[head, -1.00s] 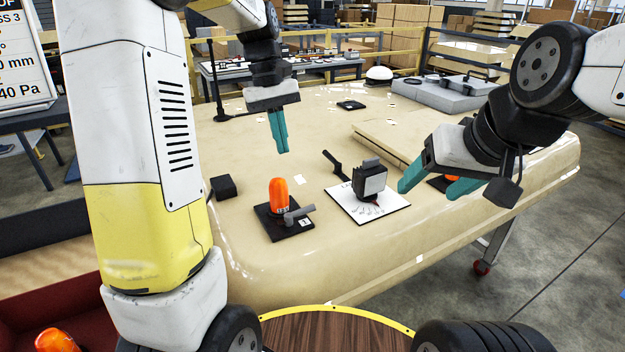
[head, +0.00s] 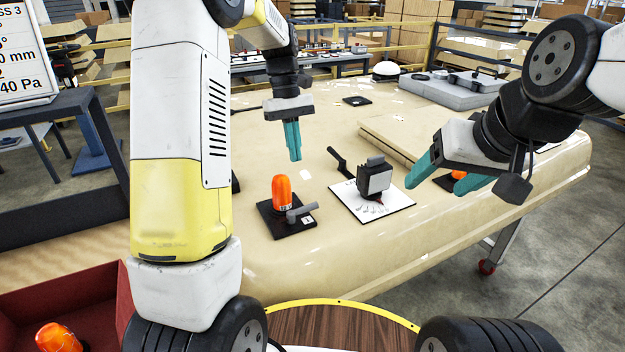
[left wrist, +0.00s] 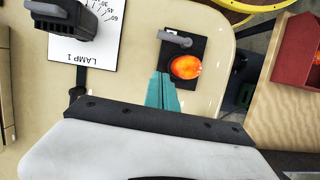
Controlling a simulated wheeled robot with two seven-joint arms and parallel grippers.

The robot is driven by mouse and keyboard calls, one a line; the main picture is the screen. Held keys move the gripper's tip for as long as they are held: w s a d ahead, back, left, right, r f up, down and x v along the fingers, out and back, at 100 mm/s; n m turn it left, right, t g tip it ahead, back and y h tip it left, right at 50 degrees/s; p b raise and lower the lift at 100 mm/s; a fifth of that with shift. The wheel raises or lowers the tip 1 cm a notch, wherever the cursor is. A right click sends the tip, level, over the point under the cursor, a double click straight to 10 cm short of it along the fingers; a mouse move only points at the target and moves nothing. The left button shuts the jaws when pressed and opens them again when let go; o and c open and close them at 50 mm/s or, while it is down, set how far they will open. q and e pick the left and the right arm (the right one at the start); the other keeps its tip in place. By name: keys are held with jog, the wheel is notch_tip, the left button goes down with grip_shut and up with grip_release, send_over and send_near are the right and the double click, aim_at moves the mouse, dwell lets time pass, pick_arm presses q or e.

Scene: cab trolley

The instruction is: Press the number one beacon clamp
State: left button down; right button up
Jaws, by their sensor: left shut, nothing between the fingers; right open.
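The number one beacon is an orange dome (head: 282,191) on a black square base (head: 267,222). Its grey clamp lever (head: 301,211) sits at the front right of the base, above a small white label marked 1. In the left wrist view the beacon (left wrist: 186,67) and its grey clamp lever (left wrist: 174,39) lie just beyond my fingertips. My left gripper (head: 294,158) is shut and empty, pointing down in the air behind the beacon, apart from it. My right gripper (head: 416,180) is open at the right, over a second orange beacon (head: 459,174) that it partly hides.
A dark lamp head (head: 375,178) stands on a white marked card (head: 345,200) right of the beacon, with a black lever (head: 340,162) behind. A raised panel (head: 400,140) lies further back. Another orange beacon (head: 58,338) sits in a red bin (head: 75,300). The front table edge is clear.

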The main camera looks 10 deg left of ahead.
aim_at(300, 213)
pick_arm(q)
jog(key=x, duration=0.7)
jog(key=shift+s+f, duration=0.15)
jog(key=shift+f, duration=0.1)
jog(key=shift+s+d+f, duration=0.25)
jog(key=shift+s+d, duration=0.3)
jog(key=shift+s, duration=0.3)
jog(key=shift+s+d+f, duration=0.3)
jog(key=shift+s+d, duration=0.25)
jog(key=shift+s, duration=0.3)
